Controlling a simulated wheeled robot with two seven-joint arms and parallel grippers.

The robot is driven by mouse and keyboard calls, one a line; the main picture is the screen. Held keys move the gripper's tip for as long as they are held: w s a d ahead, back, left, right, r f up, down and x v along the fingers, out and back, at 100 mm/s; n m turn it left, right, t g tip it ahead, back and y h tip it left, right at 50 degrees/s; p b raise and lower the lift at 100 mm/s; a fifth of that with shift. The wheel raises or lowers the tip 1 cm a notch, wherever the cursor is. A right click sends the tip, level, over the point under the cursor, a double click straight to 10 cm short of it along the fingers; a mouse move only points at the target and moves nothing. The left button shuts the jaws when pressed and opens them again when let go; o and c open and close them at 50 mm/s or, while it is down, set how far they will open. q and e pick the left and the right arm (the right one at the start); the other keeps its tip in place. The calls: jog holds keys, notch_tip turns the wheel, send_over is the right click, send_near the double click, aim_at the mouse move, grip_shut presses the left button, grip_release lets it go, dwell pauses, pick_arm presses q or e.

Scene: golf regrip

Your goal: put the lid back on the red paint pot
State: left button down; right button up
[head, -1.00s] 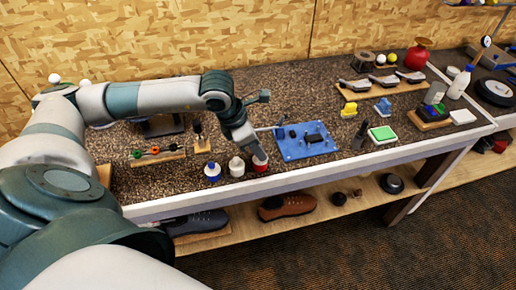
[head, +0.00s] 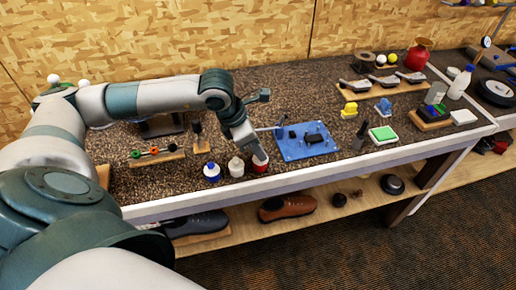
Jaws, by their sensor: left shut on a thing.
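The red paint pot (head: 260,168) stands near the front edge of the bench, at the right end of a short row of pots. My left gripper (head: 258,157) is right over it, pointing down, its fingertips at the top of the pot. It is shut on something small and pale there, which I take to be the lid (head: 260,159). The fingers hide most of it, so I cannot tell whether it touches the rim. My right gripper is not in view.
A blue board (head: 305,150) lies close on the right. A wooden rack (head: 158,158) is further left. The bench's pale front edge (head: 300,180) is close.

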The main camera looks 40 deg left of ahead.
pick_arm(q)
jog(key=b, duration=0.3)
jog(key=shift+f, duration=0.2)
dwell(3.0)
dwell(0.4)
jog(key=c, duration=1.2)
grip_release()
jog(key=shift+o, duration=0.2)
jog(key=shift+r+p, duration=1.3)
jog(key=shift+r, duration=2.25)
grip_shut()
